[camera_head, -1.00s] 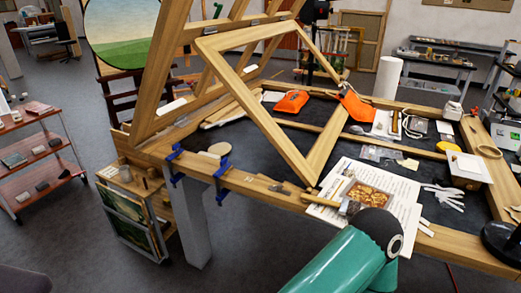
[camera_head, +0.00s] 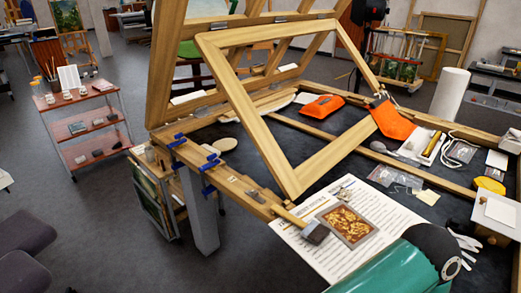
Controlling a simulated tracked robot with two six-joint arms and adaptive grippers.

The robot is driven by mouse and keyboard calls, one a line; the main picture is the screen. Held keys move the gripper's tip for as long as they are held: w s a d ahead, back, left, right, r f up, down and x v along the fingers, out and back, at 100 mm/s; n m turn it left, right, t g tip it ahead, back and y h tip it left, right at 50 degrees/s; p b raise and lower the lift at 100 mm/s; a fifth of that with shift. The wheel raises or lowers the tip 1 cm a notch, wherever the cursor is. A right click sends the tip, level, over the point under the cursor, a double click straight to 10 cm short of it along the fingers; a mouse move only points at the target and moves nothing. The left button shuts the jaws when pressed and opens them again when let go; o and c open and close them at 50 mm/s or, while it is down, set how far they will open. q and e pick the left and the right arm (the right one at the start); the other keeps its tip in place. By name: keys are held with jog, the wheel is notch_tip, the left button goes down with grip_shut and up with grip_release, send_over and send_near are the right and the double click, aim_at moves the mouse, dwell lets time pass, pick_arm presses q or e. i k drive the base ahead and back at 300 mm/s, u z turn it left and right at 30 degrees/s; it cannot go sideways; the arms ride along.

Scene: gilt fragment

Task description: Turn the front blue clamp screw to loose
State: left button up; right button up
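Blue clamps grip the near wooden rail of the workbench, left of the tilted wooden frame (camera_head: 262,120). One blue clamp (camera_head: 178,140) sits at the rail's left corner. Another blue clamp (camera_head: 210,163) sits a little to the right and nearer, with a blue part hanging below the rail (camera_head: 208,190). The screw settings are too small to read. A teal arm link of mine with a dark joint shows at the lower right, over the bench's near side. Neither gripper is in view, and nothing touches the clamps.
A printed sheet (camera_head: 370,225) with a gilt fragment picture (camera_head: 348,224) and a hammer-like tool (camera_head: 314,231) lie on the near bench. A red trolley (camera_head: 92,125) stands left. The floor (camera_head: 110,230) between is clear.

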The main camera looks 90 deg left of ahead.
aim_at(211, 158)
jog(key=z, duration=0.7)
jog(key=i, duration=0.15)
jog(key=u, duration=2.65)
jog(key=i, duration=0.15)
jog(key=u, duration=1.65)
jog(key=k, duration=0.45)
jog(key=u, duration=0.4)
jog(key=i, duration=1.55)
jog(key=z, duration=0.4)
